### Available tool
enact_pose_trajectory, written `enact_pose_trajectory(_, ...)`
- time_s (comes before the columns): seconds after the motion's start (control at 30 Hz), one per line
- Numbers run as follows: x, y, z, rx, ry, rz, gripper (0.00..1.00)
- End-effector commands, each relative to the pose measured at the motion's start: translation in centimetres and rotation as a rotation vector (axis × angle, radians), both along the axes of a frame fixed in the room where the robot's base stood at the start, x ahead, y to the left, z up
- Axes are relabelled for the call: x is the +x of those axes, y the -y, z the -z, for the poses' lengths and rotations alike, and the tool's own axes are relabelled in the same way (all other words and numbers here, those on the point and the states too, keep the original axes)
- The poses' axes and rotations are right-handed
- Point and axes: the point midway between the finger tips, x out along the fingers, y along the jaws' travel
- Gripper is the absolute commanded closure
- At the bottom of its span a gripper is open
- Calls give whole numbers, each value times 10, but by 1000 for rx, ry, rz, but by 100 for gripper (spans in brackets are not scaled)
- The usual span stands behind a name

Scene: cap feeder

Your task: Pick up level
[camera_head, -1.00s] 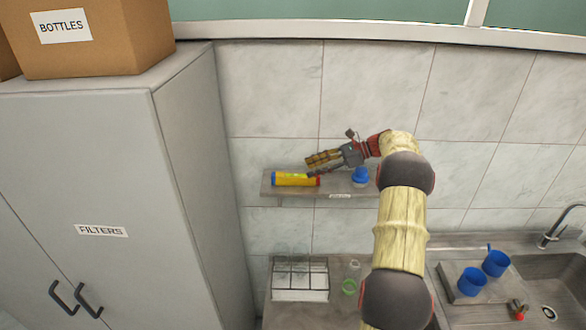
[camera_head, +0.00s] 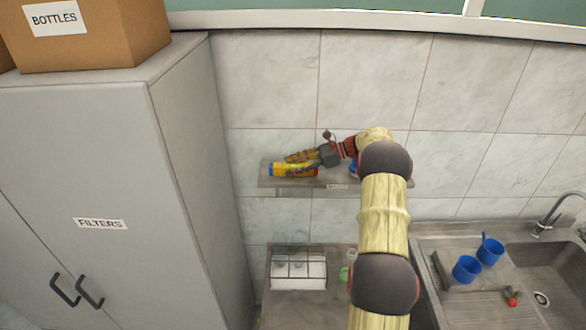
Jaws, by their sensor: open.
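The level (camera_head: 281,170) is a small yellow bar with a blue left end and a red right end. It lies lengthwise on the left part of the grey wall shelf (camera_head: 330,184). My gripper (camera_head: 292,164) comes in from the right and is open. Its fingers overlap the level's middle and right part in the picture. Whether they touch it or sit around it cannot be told. My arm hides much of the shelf's right side.
A blue object (camera_head: 354,169) stands on the shelf, mostly hidden behind my arm. A grey cabinet (camera_head: 100,180) bounds the left, with a cardboard box (camera_head: 85,40) on top. Below are a white divided rack (camera_head: 298,270) and a sink (camera_head: 550,270) with blue cups (camera_head: 467,269) beside it.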

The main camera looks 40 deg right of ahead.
Motion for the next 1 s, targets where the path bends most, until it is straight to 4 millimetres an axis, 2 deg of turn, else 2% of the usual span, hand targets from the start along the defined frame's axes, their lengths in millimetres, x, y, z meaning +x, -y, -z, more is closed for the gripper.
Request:
enact_pose_trajectory(0.23, 1, -2, 1, -1, 1, 1, 57)
enact_pose_trajectory(1.0, 1, -1, 1, -1, 1, 1, 100)
